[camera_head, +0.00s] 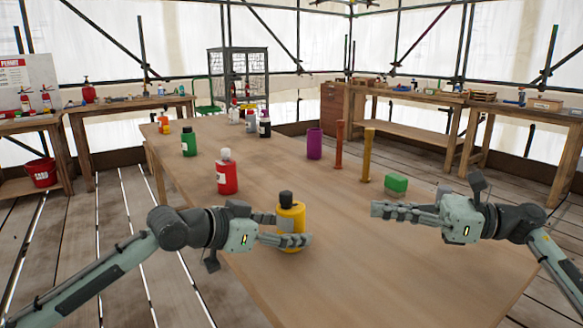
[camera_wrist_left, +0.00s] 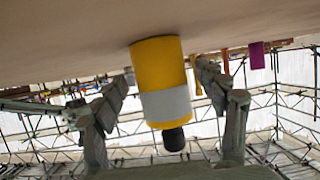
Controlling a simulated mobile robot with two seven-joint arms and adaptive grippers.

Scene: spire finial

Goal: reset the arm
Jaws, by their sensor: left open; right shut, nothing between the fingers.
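My left gripper (camera_head: 285,229) is open at the near left part of the table, with its fingers on either side of a yellow bottle (camera_head: 290,215) with a black cap. In the left wrist view, which is upside down, the yellow bottle (camera_wrist_left: 160,65) with its pale label stands between the spread fingers of the left gripper (camera_wrist_left: 160,85). A gap shows on the left finger's side; contact on the other side is hard to tell. My right gripper (camera_head: 376,209) is shut and empty, held above the table's right side.
The wooden table (camera_head: 350,270) also holds a red bottle (camera_head: 227,174), a green bottle (camera_head: 189,142), a purple cylinder (camera_head: 314,144), a red-brown post (camera_head: 339,145), an ochre post (camera_head: 367,155) and a green block (camera_head: 396,183). Several small bottles stand at the far end. The near table middle is clear.

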